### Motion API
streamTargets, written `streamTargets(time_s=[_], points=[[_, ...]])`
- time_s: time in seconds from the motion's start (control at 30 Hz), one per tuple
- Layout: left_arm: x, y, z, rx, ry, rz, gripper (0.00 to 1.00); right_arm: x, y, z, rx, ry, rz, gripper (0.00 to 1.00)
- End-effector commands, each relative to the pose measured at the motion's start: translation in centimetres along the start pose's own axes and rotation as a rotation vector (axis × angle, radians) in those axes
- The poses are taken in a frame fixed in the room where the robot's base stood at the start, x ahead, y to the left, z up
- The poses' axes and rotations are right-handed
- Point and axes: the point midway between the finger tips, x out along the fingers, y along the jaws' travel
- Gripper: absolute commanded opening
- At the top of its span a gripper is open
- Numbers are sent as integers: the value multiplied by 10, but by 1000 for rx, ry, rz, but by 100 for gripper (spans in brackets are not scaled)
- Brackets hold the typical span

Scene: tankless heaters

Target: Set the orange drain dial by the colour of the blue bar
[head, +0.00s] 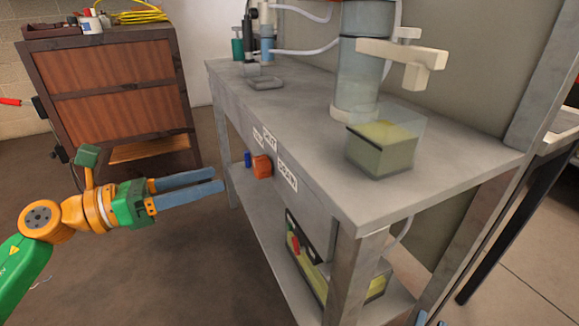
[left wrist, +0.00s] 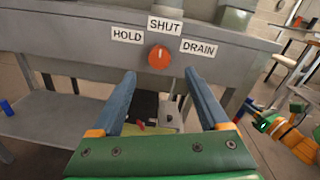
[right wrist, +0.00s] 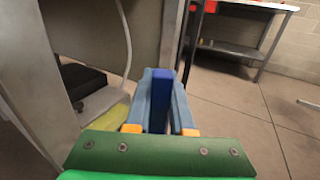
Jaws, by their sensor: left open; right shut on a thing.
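The orange dial (left wrist: 159,57) sits on the grey bench's front under the labels HOLD (left wrist: 128,35), SHUT (left wrist: 165,25) and DRAIN (left wrist: 199,48). A faint pale mark on it seems to point up toward SHUT. In the head view the dial (head: 262,166) is to the right of my left gripper (head: 218,183). That gripper is open and empty, its fingers facing the dial from a short distance, not touching. In the right wrist view my right gripper (right wrist: 162,90) is shut on a dark blue bar (right wrist: 159,108). A small blue piece (head: 248,159) shows left of the dial.
A clear container with yellow-green liquid (head: 385,150) stands on the bench top (head: 300,120) under a cylinder. A lower shelf holds a tank with yellowish liquid (head: 376,287). A wooden cabinet (head: 110,95) stands back left. The floor left of the bench is open.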

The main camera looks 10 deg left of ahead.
Motion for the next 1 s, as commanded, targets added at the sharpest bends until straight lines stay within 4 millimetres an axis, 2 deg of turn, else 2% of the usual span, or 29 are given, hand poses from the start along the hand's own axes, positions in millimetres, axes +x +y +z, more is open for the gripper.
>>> streamTargets(time_s=[0.03, 0.1, 0.3, 0.5, 0.73, 0.77, 1.0], points=[[11, -2, 9, -1, -8, -3, 78, 0, 0, 12, 0, 0, 0, 0], [29, -3, 9, 1, -7, -6, 78, 0, 0, 18, 0, 0, 0, 0], [70, 0, 5, -6, -8, -2, 78, 0, 0, 28, 0, 0, 0, 0], [85, 0, 2, -6, -4, 0, 78, 0, 0, 30, 0, 0, 0, 0], [86, 1, 1, -6, -3, 1, 78, 0, 0, 29, 0, 0, 0, 0], [86, 1, 1, -7, -3, 1, 73, 0, 0, 29, 0, 0, 0, 0], [86, 1, 1, -7, -3, 1, 8, 0, 0, 29, 0, 0, 0, 0]])
